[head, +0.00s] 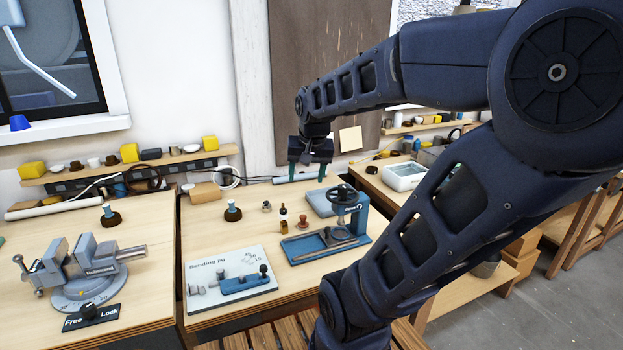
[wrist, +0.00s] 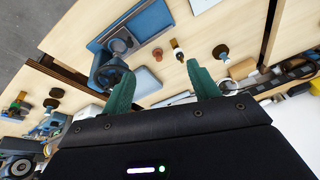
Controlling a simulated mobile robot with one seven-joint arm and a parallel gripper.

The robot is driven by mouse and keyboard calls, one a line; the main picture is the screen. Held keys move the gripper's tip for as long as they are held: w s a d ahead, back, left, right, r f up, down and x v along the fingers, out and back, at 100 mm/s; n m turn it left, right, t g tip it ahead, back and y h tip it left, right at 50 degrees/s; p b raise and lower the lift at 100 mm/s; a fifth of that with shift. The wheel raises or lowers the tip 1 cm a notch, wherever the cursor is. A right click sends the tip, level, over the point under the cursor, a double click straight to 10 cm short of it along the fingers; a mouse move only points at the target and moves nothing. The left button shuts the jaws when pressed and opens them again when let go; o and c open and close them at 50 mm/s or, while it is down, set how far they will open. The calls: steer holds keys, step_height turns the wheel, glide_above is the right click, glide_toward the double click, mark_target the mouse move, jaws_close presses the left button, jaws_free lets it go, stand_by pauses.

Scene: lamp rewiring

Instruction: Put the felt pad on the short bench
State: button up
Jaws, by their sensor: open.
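A flat grey-blue square (head: 318,203) lies behind the blue press on the middle bench (head: 215,245); it may be the felt pad, but I cannot tell its material. A pale blue square also shows in the wrist view (wrist: 147,82), between the finger lines. My gripper (head: 308,174) is open and empty, held above the back of the middle bench, beyond the square. Its two green fingers are spread apart in the wrist view (wrist: 160,70). I cannot tell which bench is the short one.
The blue press (head: 345,212) stands beside the square. A white board (head: 230,280) with a blue jig lies at the front. A grey vise (head: 90,270) stands on the left bench (head: 145,225). Several small knobs stand mid-bench.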

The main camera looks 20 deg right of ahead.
steer(key=s+n, duration=0.1)
steer(key=s, duration=0.1)
steer(key=s+r+n, duration=0.1)
steer(key=s+a+n+t, duration=0.1)
steer(key=s, duration=0.1)
steer(key=shift+s+r+n, duration=0.15)
steer(key=shift+s+n, duration=0.15)
steer(key=shift+s, duration=0.05)
stand_by(1.0)
